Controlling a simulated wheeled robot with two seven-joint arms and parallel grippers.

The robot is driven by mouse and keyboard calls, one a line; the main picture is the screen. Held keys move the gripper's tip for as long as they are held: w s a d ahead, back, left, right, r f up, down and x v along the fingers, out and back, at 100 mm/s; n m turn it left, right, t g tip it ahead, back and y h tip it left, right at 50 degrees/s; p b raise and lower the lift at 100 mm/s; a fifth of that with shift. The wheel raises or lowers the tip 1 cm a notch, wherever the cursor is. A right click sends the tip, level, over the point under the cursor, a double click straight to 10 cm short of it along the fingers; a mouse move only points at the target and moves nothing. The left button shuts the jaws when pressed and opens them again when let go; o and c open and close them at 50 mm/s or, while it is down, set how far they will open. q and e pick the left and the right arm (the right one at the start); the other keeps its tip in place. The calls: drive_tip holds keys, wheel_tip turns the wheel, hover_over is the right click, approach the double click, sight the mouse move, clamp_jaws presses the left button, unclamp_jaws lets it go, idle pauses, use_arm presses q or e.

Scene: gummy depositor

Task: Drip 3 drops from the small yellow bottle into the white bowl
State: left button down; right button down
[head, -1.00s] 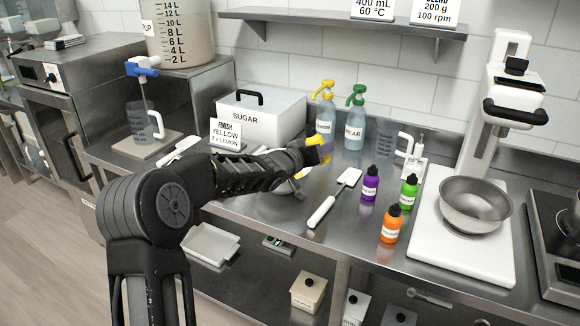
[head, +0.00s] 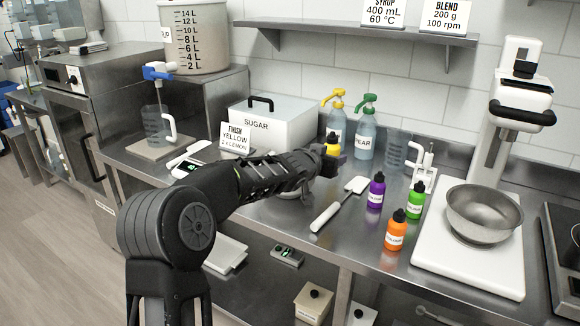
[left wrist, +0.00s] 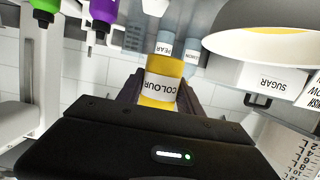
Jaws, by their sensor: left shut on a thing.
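The small yellow bottle (head: 333,151) is in my left gripper (head: 331,163), which is shut on it. In the head view it stands about upright with its black cap on top, raised above the counter. In the left wrist view the bottle (left wrist: 161,85) sits between the fingers with its "COLOUR" label showing. The white bowl (head: 291,194) is mostly hidden behind my left forearm in the head view. In the left wrist view the bowl (left wrist: 240,35) is at the upper right, apart from the bottle, with yellow showing inside. My right gripper is not in view.
Purple (head: 376,192), green (head: 415,200) and orange (head: 396,230) bottles stand to the right. A white spatula (head: 339,205) lies near the bowl. A metal bowl (head: 484,215) sits on a white stand at the right.

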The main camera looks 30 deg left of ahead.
sight(331, 142)
use_arm(q)
drive_tip(key=shift+d+r, duration=0.2)
drive_tip(key=shift+r, duration=0.15)
wheel_tip(331, 142, up, 4)
drive_tip(key=p, duration=0.5)
drive_tip(key=shift+a+r, duration=0.15)
drive_tip(key=shift+r, duration=0.1)
drive_tip(key=shift+f, duration=0.1)
drive_tip(key=shift+s+f+b, duration=0.1)
drive_tip(key=shift+b, duration=0.25)
drive_tip(key=s+d+b, duration=0.4)
drive_tip(key=s+b, duration=0.2)
drive_tip(key=b, duration=0.3)
drive_tip(key=shift+s+d, duration=0.2)
drive_tip(key=shift+d, duration=0.1)
